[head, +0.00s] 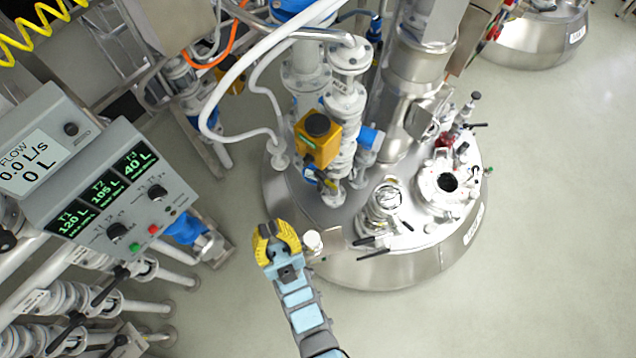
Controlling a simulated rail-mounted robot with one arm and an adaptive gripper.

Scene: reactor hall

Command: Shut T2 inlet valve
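My gripper (275,232) has yellow fingers and is over the floor at the left front of the steel tank. Its fingers look apart, with a gap between them, and I see nothing held. Several valves with black lever handles (110,287) sit on the white pipes at lower left, apart from my gripper. I cannot read which of them is the T2 inlet valve. The control panel (110,190) shows T1 120 L, T2 105 L and T3 40 L. The flow display (28,160) reads 0.0 L/s and 0 L.
The steel tank (345,262) carries pipes, a yellow actuator (318,138) and fittings on its lid, close to the right of my gripper. A white hose (222,92) arches above left. Another tank (530,40) stands at the top right. Floor (555,220) at right is clear.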

